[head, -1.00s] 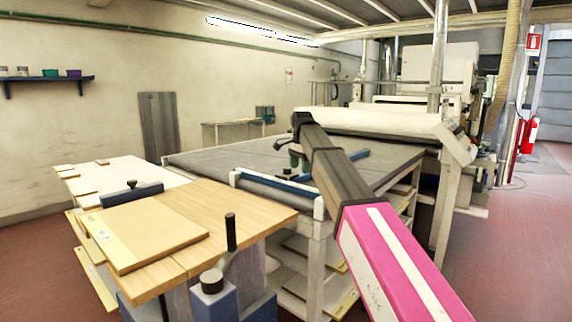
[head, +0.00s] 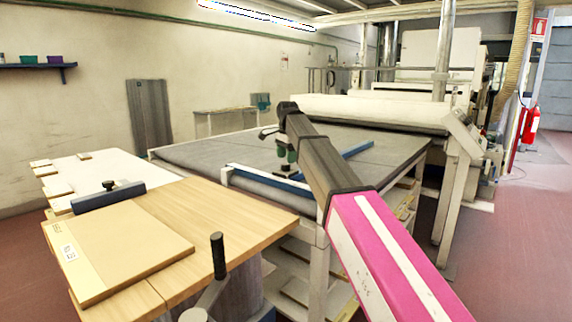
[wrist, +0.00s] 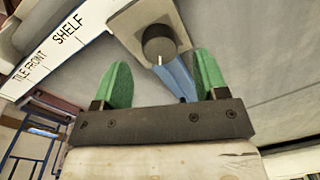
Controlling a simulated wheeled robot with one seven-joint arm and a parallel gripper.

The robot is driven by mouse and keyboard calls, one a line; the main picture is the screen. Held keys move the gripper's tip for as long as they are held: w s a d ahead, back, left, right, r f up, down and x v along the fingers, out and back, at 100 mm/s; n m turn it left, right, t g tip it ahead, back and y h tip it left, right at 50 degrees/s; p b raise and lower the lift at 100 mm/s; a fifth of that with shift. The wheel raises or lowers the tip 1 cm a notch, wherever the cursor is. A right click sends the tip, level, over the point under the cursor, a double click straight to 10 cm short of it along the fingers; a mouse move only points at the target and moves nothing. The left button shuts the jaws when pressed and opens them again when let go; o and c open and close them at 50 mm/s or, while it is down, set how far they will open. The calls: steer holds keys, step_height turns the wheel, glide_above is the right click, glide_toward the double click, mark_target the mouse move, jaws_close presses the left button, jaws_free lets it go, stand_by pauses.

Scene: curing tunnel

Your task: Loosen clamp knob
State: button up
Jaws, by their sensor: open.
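A dark round clamp knob (wrist: 158,42) with a white line mark sits on a light grey plate (wrist: 130,18) in the wrist view, with a blue bar (wrist: 180,78) running from it. My gripper (wrist: 160,68) is open, its two green fingers spread to the left and right, and the knob shows between and beyond their tips, apart from them. In the head view my gripper (head: 286,155) hangs over the near edge of the grey table, above a dark piece on the blue bar (head: 268,180). The arm partly hides that area.
The grey table (head: 330,145) carries another blue bar (head: 358,149) farther back. A strip lettered "TILE FRONT" and "SHELF" (wrist: 55,50) lies left of the knob.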

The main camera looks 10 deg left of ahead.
mark_target(286, 164)
steer(key=shift+f, duration=1.7)
steer(key=c, duration=0.9)
